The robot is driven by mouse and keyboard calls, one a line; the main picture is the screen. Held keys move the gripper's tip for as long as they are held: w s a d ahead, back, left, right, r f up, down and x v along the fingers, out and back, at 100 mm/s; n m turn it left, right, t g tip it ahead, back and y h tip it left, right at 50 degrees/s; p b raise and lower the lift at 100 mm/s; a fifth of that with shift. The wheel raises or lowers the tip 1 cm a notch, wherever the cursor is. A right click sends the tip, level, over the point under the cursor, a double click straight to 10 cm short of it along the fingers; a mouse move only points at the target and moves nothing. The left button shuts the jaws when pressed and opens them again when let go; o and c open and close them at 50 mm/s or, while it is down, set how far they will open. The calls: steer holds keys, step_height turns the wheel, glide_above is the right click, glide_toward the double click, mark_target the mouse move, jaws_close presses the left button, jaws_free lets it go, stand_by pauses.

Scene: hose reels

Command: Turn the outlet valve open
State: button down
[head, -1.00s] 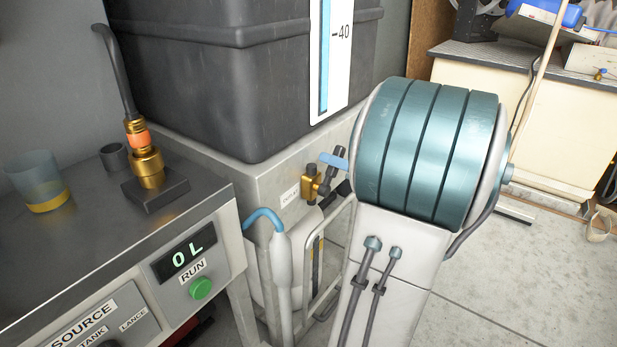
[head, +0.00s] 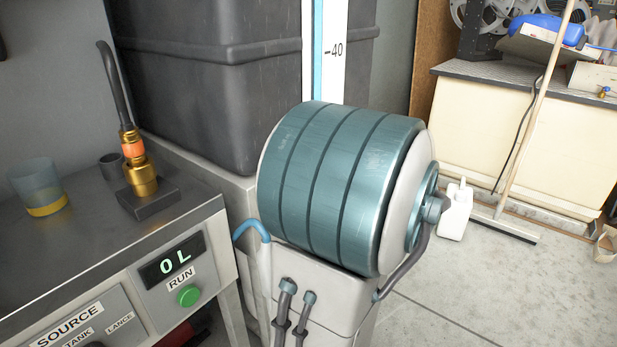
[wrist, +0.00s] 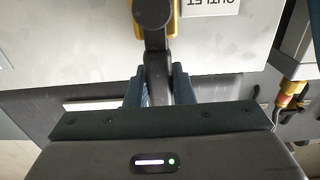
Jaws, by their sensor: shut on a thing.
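In the wrist view my gripper (wrist: 158,92) is shut on the dark grey lever (wrist: 156,65) of the outlet valve, one bluish finger on each side. The lever runs from a round dark cap (wrist: 152,12) over the yellow brass valve body (wrist: 172,22) straight toward my gripper. An upside-down OUTLET label (wrist: 210,5) is on the pale panel beside it.
In the head view a dark tank (head: 190,95) with a level scale (head: 333,70) stands behind. A bench (head: 100,240) at left has a display (head: 172,265) reading 0 L, a green RUN button (head: 189,295) and a brass coupling (head: 140,178).

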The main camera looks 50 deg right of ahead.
stand_by(0.4)
steer(key=c, duration=1.2)
jaws_free()
steer(key=shift+c, duration=0.2)
steer(key=s+d+p, duration=0.1)
steer(key=s+p, duration=0.1)
steer(key=s, duration=1.1)
steer(key=shift+s, duration=0.4)
